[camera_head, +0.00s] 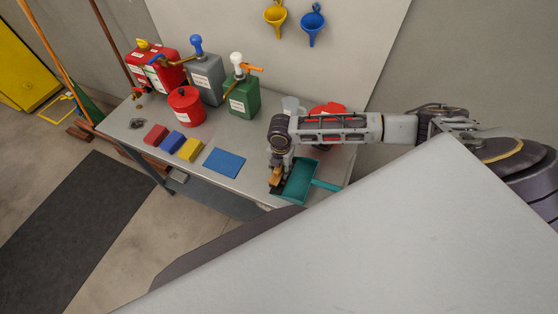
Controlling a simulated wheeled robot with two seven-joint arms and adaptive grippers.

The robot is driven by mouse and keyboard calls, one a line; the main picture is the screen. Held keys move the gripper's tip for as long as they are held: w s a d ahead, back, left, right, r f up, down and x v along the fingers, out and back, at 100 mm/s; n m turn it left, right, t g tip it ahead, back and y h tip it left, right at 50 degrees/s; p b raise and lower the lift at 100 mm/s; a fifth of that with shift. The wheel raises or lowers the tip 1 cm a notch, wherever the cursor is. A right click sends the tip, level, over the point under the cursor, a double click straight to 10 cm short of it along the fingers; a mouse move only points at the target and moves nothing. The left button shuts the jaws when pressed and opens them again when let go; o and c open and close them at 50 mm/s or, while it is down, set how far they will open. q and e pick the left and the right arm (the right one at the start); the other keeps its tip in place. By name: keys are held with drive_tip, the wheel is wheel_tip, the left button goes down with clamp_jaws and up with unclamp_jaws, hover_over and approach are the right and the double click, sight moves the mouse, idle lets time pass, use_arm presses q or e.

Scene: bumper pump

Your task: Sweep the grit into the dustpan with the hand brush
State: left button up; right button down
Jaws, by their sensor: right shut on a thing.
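The teal dustpan (300,184) lies near the front right end of the metal bench, its handle pointing right. My right gripper (279,168) reaches in from the right and points down at the dustpan's left side. It is shut on the hand brush (275,178), whose tan body shows just below the fingers. Whether the brush touches the pan or the bench I cannot tell. No grit can be made out around the brush; the arm and gripper hide part of that area. My left gripper is not in view.
On the bench (222,137) stand red, grey and green pump cans (241,97), a red pot (186,107), coloured blocks (172,140) and a blue mat (224,162). A dark grey clump (137,124) lies at the left end. A clear cup (291,106) and red object (327,110) stand behind my arm.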

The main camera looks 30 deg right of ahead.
drive_tip(key=shift+s+d, duration=0.5)
drive_tip(key=shift+s, duration=0.15)
idle(0.4)
drive_tip(key=shift+s+d+r, duration=0.1)
drive_tip(key=shift+s+d, duration=1.15)
drive_tip(key=shift+s, duration=0.3)
drive_tip(key=shift+r, duration=0.2)
drive_tip(key=shift+r, duration=2.75)
drive_tip(key=shift+w, duration=0.1)
